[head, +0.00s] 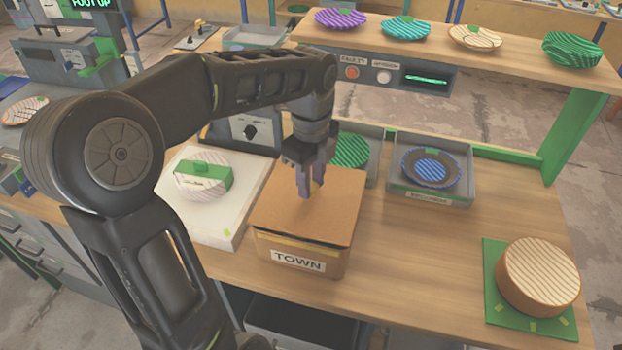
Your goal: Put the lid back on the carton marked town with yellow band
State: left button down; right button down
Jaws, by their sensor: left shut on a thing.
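The brown cardboard carton (330,264) stands on the wooden bench, with a white TOWN label and a yellow band on its front. Its flat brown lid (280,212) lies over the top, and a thin dark gap shows under its edge at the right front. My left gripper (311,192) points down at the middle of the lid, shut on a small yellowish tab of it. Whether the lid is fully seated or just above the rim, I cannot tell. My right gripper is out of view.
A white slab (190,228) with a striped plate and green block is left of the carton. Grey trays hold a green plate (350,151) and a blue plate (431,171) behind. A round striped block (539,277) sits on a green mat at right. Bench between is clear.

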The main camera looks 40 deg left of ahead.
pick_arm(q)
jog(key=shift+f+b, duration=0.35)
jog(key=shift+f, duration=0.4)
dwell(1.1)
dwell(0.3)
jog(key=c, duration=0.5)
grip_release()
jog(key=shift+r, duration=0.1)
jog(key=shift+r+p, duration=3)
jog(key=shift+r, duration=0.45)
jog(key=shift+c, duration=0.6)
grip_shut()
